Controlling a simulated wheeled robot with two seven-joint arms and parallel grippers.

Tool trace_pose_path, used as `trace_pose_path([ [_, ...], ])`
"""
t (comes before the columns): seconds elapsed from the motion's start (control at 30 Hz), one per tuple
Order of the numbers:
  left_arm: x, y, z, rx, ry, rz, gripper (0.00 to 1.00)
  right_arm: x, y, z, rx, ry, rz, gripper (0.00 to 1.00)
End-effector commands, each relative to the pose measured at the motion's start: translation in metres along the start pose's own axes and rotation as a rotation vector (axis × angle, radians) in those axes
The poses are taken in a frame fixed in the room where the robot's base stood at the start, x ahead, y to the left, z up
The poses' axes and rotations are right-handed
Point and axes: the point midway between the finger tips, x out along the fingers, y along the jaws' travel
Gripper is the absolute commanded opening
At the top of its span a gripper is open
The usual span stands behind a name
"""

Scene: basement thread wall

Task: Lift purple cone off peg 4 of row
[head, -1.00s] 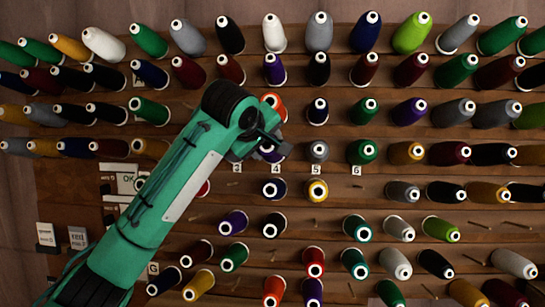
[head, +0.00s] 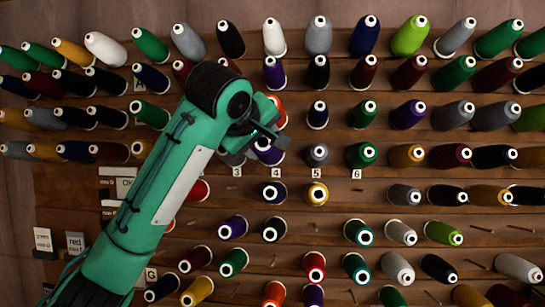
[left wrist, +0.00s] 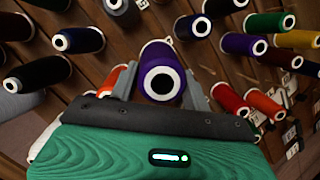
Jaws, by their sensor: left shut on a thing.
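The purple cone (head: 268,151) is on the wall above the label 4 (head: 276,173), partly hidden by my left gripper in the head view. My left gripper (head: 259,147) is shut on it, one finger on each side. In the left wrist view the purple cone (left wrist: 160,72) shows end-on, white core end facing the camera, between the two fingers (left wrist: 160,88). Whether the cone is still on its peg is hidden. My right gripper is in neither view.
A grey cone (head: 318,154) stands close on the right over label 5, and a green cone (head: 362,154) over label 6. An orange cone (head: 278,112) is just above, partly hidden by the gripper. Bare pegs show lower right.

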Motion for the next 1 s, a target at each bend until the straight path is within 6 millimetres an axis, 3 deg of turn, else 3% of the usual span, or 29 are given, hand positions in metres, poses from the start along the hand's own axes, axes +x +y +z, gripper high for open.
trace_pose_path([
  [0.17,-0.003,0.001,-0.001,0.000,0.001,0.002,0.28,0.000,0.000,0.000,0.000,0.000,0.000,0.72],
  [0.6,-0.043,0.012,-0.001,0.000,0.001,0.003,0.28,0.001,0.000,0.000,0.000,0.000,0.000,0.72],
  [1.0,-0.047,0.013,-0.001,0.000,0.001,0.001,0.28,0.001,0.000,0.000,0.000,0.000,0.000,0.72],
])
